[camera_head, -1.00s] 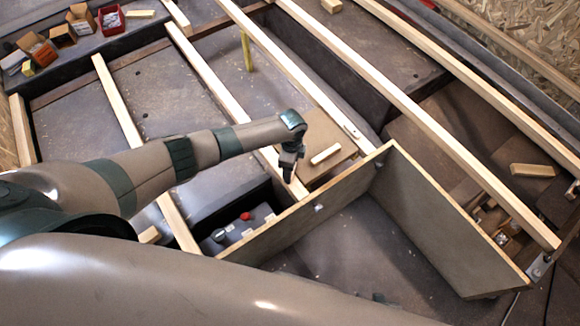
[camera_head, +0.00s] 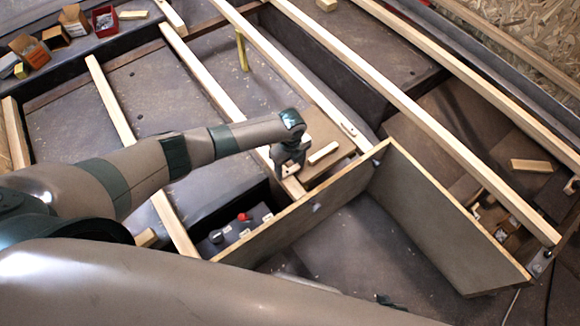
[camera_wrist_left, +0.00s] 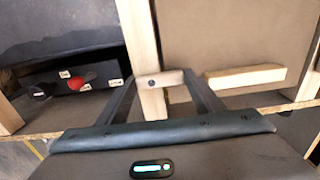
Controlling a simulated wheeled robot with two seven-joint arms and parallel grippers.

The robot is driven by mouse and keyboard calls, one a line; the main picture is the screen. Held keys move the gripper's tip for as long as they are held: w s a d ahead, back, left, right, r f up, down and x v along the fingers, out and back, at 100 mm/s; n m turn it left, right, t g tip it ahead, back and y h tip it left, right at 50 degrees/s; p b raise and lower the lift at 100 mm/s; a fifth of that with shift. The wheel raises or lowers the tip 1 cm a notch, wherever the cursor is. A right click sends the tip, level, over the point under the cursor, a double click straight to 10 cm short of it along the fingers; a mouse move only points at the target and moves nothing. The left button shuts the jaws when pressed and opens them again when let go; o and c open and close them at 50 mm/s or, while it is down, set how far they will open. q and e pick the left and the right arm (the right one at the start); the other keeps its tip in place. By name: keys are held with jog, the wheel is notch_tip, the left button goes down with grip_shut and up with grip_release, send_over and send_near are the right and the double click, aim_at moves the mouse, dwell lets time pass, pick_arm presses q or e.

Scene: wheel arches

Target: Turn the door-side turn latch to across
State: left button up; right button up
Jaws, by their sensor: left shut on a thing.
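The turn latch (camera_wrist_left: 172,77) is a short pale wooden piece with a dark screw, on a pale batten (camera_wrist_left: 140,35). In the wrist view it lies crosswise over the batten, its right end reaching toward the brown panel (camera_wrist_left: 230,35). My left gripper (camera_wrist_left: 160,84) is shut on the latch, one finger at each end. In the head view this gripper (camera_head: 288,170) is low over the batten and hides the latch. The brown panel (camera_head: 317,122) bears a pale wooden bar (camera_head: 323,153). My right gripper is not in view.
A box with a red knob (camera_head: 243,217) sits left of the batten. A grey-brown upright board (camera_head: 300,218) with a pale edge stands close in front of the gripper. Long pale battens (camera_head: 400,95) cross the space. Small open boxes (camera_head: 104,20) stand at the back left.

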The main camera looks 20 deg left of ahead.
aim_at(291, 170)
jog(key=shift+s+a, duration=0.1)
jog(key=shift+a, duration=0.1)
pick_arm(q)
jog(key=o, duration=1)
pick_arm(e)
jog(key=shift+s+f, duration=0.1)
pick_arm(q)
jog(key=shift+o, duration=0.2)
jog(key=shift+r, duration=0.1)
jog(key=shift+r, duration=0.4)
notch_tip(291, 170, up, 16)
jog(key=shift+r+p, duration=0.25)
jog(key=shift+p, duration=0.2)
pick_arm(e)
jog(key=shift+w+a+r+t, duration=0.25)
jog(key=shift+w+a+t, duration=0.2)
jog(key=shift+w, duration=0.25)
pick_arm(q)
jog(key=shift+d, duration=0.2)
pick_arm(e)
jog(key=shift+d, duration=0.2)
